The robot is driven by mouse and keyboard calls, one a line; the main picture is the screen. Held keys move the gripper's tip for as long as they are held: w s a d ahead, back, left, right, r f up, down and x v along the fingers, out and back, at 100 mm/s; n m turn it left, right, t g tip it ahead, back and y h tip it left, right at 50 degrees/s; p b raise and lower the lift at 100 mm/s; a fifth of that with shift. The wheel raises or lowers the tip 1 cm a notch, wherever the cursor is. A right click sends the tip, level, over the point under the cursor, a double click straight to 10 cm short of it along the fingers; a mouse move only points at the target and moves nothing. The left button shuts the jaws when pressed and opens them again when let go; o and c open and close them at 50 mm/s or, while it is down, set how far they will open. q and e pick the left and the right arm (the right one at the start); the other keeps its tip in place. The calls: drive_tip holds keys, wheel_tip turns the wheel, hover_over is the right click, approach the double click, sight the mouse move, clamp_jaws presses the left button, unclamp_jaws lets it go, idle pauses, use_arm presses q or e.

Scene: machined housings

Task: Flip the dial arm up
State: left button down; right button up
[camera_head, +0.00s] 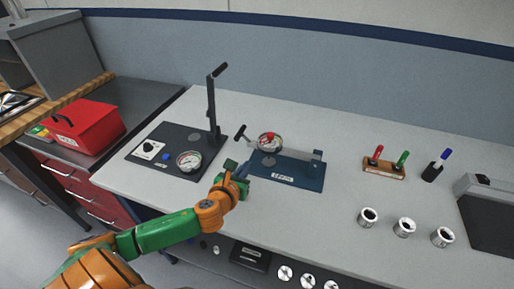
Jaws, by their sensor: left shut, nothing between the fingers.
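The dial (269,142) is a round gauge with a red part at its middle. It sits on a low arm above a blue fixture base (288,179) with a white label. A dark T-shaped handle (240,133) sticks out to the left of the dial. The arm appears to lie low, running right toward a bracket (319,163). My left gripper (241,170) is shut and empty at the base's left edge, below the handle and left of the dial. I cannot tell whether it touches the base. My right gripper is not in view.
A dark press plate with an upright lever (212,105) and a gauge (189,160) stands to the left. Red and green markers sit in a wooden holder (384,169) to the right. Several metal cylinders (404,227) stand at the front right. A red box (85,125) is far left.

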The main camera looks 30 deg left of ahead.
sight(278, 146)
use_arm(q)
drive_tip(key=b+x, duration=0.1)
drive_tip(key=x, duration=0.7)
drive_tip(key=shift+w+f, duration=0.1)
drive_tip(key=shift+f, duration=0.1)
drive_tip(key=shift+w+a+f, duration=0.15)
drive_tip(key=shift+w, duration=0.45)
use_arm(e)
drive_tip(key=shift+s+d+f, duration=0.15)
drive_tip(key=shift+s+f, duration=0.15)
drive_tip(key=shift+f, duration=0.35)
